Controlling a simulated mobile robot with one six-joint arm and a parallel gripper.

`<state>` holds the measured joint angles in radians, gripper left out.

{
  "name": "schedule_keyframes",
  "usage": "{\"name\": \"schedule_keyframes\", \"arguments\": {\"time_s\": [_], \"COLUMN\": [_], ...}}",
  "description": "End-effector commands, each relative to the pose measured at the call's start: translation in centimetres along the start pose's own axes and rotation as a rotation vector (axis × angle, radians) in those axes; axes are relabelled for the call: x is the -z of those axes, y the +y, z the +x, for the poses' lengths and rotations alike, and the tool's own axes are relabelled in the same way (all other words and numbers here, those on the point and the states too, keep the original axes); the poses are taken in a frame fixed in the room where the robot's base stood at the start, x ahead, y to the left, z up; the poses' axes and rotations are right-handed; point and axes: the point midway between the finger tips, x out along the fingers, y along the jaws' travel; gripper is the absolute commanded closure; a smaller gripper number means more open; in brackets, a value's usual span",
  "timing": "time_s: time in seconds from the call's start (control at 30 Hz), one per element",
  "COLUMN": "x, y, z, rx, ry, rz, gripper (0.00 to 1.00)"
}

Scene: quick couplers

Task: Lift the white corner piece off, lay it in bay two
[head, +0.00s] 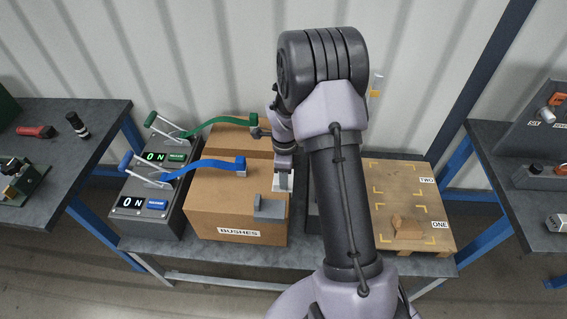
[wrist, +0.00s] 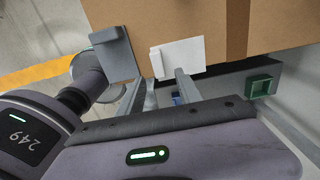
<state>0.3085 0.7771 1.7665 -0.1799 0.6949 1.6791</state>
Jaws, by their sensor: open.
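The white corner piece (wrist: 180,56) sits on the right edge of the cardboard box in the head view, partly hidden behind my gripper (head: 284,180). In the wrist view my gripper (wrist: 167,86) is open, its two fingers close to the white piece's lower edge. I cannot tell whether they touch it. Bay two (head: 398,178) is a yellow-marked area on the wooden board at the right, by the label TWO.
The box (head: 215,204), labelled BUSHES, also carries a grey corner piece (head: 269,208) at its front right. A brown object (head: 406,227) lies in bay one. Side benches stand left and right.

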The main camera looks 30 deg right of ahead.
Motion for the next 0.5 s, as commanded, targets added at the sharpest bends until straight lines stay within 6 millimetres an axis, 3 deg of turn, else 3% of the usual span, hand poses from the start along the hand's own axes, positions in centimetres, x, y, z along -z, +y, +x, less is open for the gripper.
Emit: {"name": "schedule_keyframes", "arguments": {"time_s": [0.03,0.2,0.5], "x": [0.0,0.0,0.0], "y": [0.0,0.0,0.0], "z": [1.5,3.9,4.5], "rx": [-0.002,0.000,0.001], "ry": [0.000,0.000,0.000], "rz": [-0.001,0.000,-0.001], "gripper": [0.58,0.58,0.58]}}
